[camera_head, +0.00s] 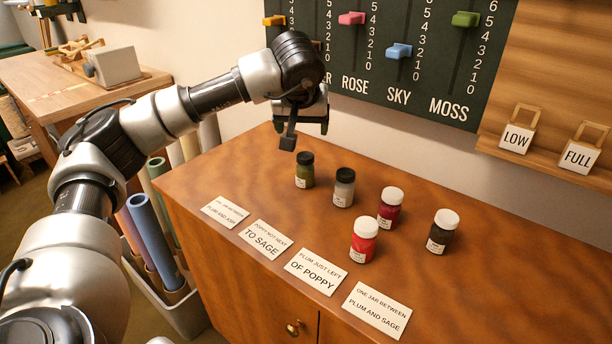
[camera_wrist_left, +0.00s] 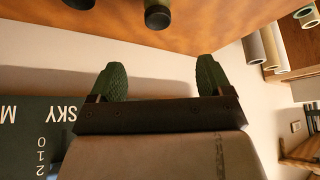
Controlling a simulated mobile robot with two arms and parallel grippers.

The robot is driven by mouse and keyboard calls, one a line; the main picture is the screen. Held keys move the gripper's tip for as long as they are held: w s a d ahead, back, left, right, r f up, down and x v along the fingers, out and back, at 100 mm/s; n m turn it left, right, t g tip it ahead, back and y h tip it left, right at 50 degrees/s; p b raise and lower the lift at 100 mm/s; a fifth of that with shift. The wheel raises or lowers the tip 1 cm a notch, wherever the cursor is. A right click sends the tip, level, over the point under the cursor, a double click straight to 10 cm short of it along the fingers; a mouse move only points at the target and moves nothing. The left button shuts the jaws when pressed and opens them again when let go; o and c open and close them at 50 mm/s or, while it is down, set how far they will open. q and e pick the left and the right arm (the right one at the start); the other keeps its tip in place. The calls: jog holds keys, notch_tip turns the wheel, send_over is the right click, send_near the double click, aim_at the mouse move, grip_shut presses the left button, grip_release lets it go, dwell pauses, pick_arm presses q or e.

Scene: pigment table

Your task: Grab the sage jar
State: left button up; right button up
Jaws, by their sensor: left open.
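The sage jar seems to be the green jar with a black lid (camera_head: 304,180), standing upright at the back left of the group on the wooden cabinet top; its label is too small to read. My left gripper (camera_head: 310,130) is open and empty, above and just behind this jar, not touching it. In the left wrist view, both fingers of my left gripper (camera_wrist_left: 161,78) are spread with nothing between them. A dark-lidded jar, apparently the green one (camera_wrist_left: 157,17), shows beyond them at the top edge. My right gripper is not in view.
Nearby stand a grey jar with a black lid (camera_head: 344,194), a crimson jar (camera_head: 388,214), a red jar (camera_head: 362,247) and a dark jar (camera_head: 439,239). Several cards, including the plum and poppy card (camera_head: 316,272), lie in front. A slider board (camera_head: 440,90) is behind. The cabinet's right side is clear.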

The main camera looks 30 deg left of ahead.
pick_arm(q)
jog(key=b, duration=0.3)
send_near(305, 157)
notch_tip(305, 157, down, 2)
jog(key=x, duration=0.6)
jog(key=shift+w+a+r+b, duration=0.15)
jog(key=shift+w+a+b, duration=0.05)
jog(key=shift+b, duration=0.2)
jog(key=x, duration=0.5)
jog(key=shift+w+r, duration=0.1)
jog(key=shift+w, duration=0.15)
jog(key=shift+a, duration=0.1)
jog(key=c, duration=1.1)
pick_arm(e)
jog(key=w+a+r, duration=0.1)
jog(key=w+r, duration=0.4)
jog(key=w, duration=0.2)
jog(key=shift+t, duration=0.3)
